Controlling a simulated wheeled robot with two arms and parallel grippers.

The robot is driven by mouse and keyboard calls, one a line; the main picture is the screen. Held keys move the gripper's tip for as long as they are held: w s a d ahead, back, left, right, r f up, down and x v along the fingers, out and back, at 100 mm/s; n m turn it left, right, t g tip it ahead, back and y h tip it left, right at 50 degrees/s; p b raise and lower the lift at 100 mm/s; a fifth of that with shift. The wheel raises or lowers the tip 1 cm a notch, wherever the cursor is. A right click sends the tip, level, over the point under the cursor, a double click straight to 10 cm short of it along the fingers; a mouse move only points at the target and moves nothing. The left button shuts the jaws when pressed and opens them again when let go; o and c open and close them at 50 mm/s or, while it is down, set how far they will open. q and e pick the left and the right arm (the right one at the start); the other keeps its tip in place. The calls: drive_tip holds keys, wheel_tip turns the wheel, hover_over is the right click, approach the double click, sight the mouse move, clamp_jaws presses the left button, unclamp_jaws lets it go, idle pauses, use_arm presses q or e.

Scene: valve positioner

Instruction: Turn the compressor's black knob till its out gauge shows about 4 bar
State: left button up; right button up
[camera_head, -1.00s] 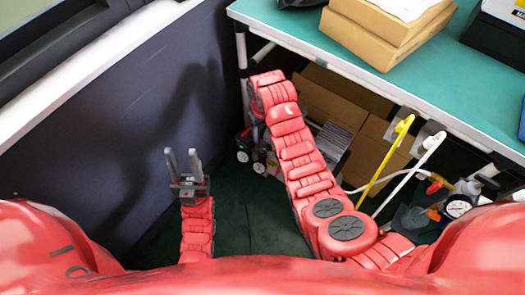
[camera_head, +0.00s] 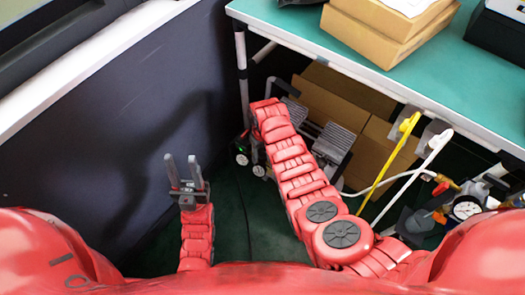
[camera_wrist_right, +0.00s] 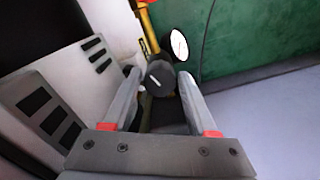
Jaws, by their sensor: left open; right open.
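In the right wrist view the black knob (camera_wrist_right: 160,82), with a white line on its face, shows between the two fingers of my right gripper (camera_wrist_right: 158,74). The fingers are open, one on each side of the knob with gaps; I cannot tell whether the tips reach past its face. A round white gauge (camera_wrist_right: 179,45) sits just beyond the knob; its reading is too small to tell. In the head view the compressor (camera_head: 241,152) is mostly hidden behind my right arm under the bench. My left gripper (camera_head: 183,172) is open, empty and pointing up at the left.
The green-topped bench (camera_head: 330,48) overhangs the compressor. Cardboard boxes (camera_head: 335,95) stand beneath it. A dark wall (camera_head: 90,140) stands at the left.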

clamp_jaws()
drive_tip(key=shift+r+m+p, duration=0.25)
drive_tip(key=shift+m+p, duration=0.25)
drive_tip(key=shift+p, duration=0.15)
drive_tip(key=shift+m, duration=0.4)
drive_tip(key=shift+f+m, duration=0.25)
drive_tip(key=shift+m, duration=0.05)
unclamp_jaws()
